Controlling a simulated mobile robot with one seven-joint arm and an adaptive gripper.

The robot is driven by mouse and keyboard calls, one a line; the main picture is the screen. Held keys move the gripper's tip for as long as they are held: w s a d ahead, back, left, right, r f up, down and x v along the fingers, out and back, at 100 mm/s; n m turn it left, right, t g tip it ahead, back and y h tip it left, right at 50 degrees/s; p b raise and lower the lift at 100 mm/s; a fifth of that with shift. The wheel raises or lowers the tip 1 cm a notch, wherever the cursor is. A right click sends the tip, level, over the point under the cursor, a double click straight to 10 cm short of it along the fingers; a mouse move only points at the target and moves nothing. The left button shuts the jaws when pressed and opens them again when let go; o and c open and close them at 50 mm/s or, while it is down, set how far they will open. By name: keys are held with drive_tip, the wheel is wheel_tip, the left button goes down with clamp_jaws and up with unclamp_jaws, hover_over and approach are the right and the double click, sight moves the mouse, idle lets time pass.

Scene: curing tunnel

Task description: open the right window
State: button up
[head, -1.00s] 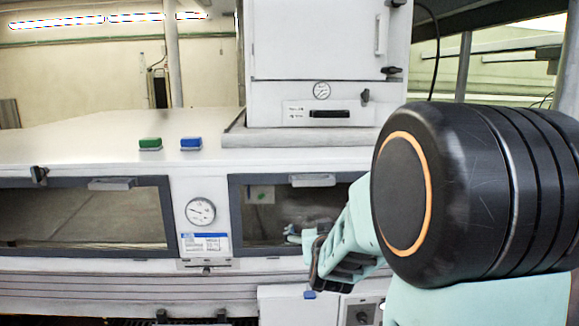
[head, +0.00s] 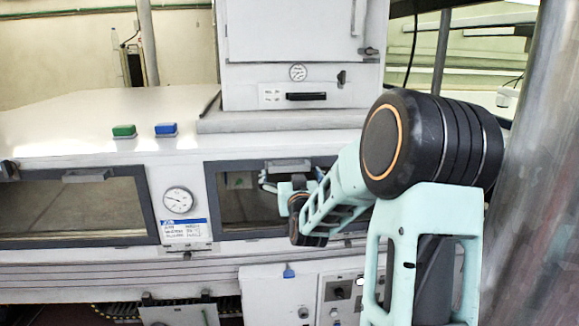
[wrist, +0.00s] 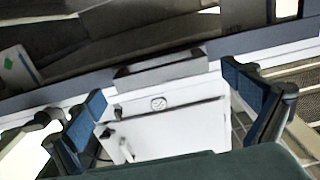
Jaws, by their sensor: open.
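The right window (head: 236,208) is a dark pane in a grey frame on the white tunnel front, and looks shut in the head view. Its grey bar handle (head: 289,165) sits at the top edge. My gripper (head: 291,180) is in front of the upper part of this window, just below the handle in the picture, and hides part of the pane. In the wrist view my gripper (wrist: 162,84) has its two blue-padded fingers wide apart. The handle (wrist: 160,70) appears between and beyond them, with nothing held. Contact is not visible.
The left window (head: 80,208) has its own handle (head: 90,175). A dial gauge (head: 178,200) is between the windows. Green (head: 124,131) and blue (head: 166,129) blocks sit on the tunnel top. A white cabinet (head: 300,35) stands above; a grey post (head: 540,180) is at right.

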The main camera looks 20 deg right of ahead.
sight(290, 170)
drive_tip(key=shift+x, duration=1.6)
drive_tip(key=c, duration=1.5)
drive_tip(key=shift+s+f, duration=0.1)
drive_tip(key=shift+f, duration=0.05)
